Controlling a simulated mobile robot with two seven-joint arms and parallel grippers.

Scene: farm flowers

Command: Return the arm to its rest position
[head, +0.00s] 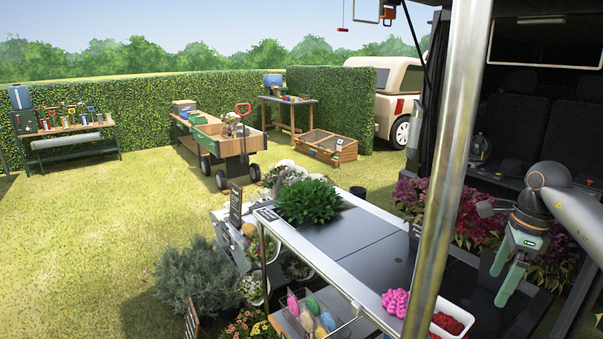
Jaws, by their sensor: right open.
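My right arm comes in from the right edge in the head view. Its gripper (510,272) has green fingers that point down and stand apart, with nothing visible between them. It hangs at the right end of a dark-topped stall counter (345,232), close to its surface; I cannot tell whether it touches. My left gripper is not in view.
A metal pole (447,160) stands in front of the counter. Near the gripper are a white tub of red flowers (449,324) and a pink bunch (396,302). A leafy green plant (308,201) sits at the counter's far end. The counter's middle is clear.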

